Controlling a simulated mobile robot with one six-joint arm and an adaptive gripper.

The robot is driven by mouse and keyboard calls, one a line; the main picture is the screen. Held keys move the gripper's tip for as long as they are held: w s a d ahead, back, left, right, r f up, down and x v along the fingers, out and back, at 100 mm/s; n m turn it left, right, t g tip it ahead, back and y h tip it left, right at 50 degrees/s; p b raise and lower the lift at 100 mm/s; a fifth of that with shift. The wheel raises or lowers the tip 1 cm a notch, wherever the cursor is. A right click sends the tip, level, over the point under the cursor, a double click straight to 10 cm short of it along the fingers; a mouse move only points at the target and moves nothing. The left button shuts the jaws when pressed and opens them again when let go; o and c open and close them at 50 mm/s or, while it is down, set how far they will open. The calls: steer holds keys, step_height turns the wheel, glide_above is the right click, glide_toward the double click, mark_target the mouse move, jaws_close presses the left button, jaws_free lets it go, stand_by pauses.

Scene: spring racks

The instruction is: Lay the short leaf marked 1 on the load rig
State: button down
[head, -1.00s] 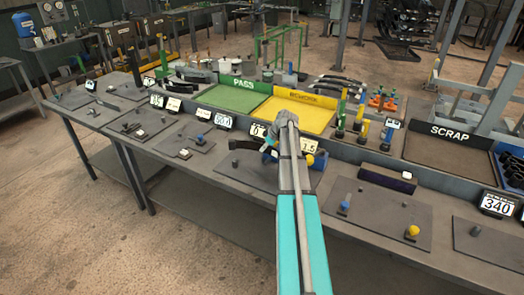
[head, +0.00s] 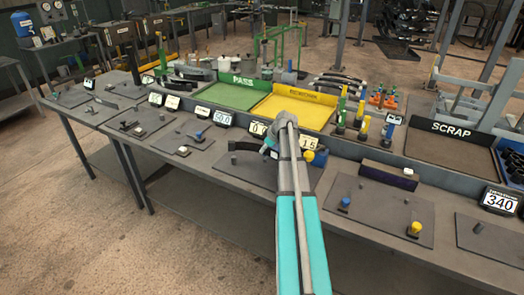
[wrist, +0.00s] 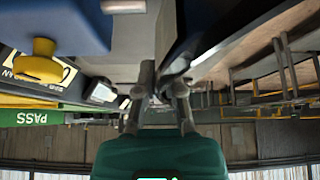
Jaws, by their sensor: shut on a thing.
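My gripper (wrist: 158,98) is shut on a dark flat bar (wrist: 215,25) in the wrist view. The bar runs from the fingertips to the upper right; its mark cannot be read. In the head view my gripper (head: 268,148) is low over the bench's middle, mostly hidden by my arm. A dark piece (head: 252,174) shows beside it over a grey mat, but I cannot tell whether it is the same bar. Mats with small posts line the bench; I cannot tell which is the load rig. One mat (head: 378,205) right of my arm has blue and yellow knobs.
A green PASS tray (head: 232,97), a yellow tray (head: 300,112) and a SCRAP tray (head: 448,152) stand along the back. A dark block (head: 390,175) lies right of my arm. A 340 display (head: 500,199) is at far right. A yellow knob (wrist: 40,62) is close in the wrist view.

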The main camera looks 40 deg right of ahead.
mark_target(259, 165)
steer(key=shift+f+b, duration=2.6)
steer(key=shift+f, duration=0.3)
steer(key=shift+w, duration=0.15)
steer(key=shift+a, duration=0.35)
stand_by(0.4)
steer(key=shift+f, duration=0.2)
stand_by(0.3)
steer(key=c, duration=0.7)
jaws_free()
steer(key=shift+s, duration=0.2)
